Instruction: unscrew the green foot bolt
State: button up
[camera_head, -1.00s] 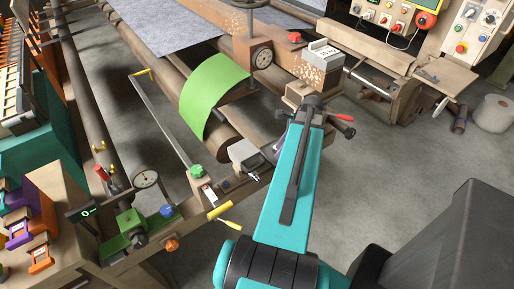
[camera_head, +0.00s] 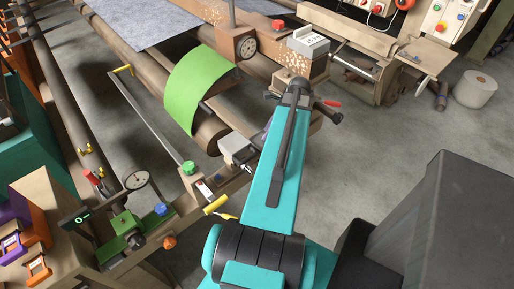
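A green star-shaped knob (camera_head: 189,167) sits on a wooden block at the near end of a long metal bar, left of my arm. It is the likeliest green bolt, but I cannot tell for sure that it is the foot bolt. My teal arm (camera_head: 275,175) reaches up the middle of the view to a dark joint near the roller frame. My gripper is not visible; the far part of the arm is hidden behind the teal link. Nothing of mine visibly touches the green knob.
A green felt sheet (camera_head: 200,85) drapes over a roller. A grey box (camera_head: 236,147) lies between knob and arm. A blue knob (camera_head: 160,209), an orange knob (camera_head: 169,242) and a yellow handle (camera_head: 215,205) crowd the near rail.

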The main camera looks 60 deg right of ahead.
jog(key=shift+p+x, duration=1.7)
jog(key=shift+x, duration=4.8)
grip_shut()
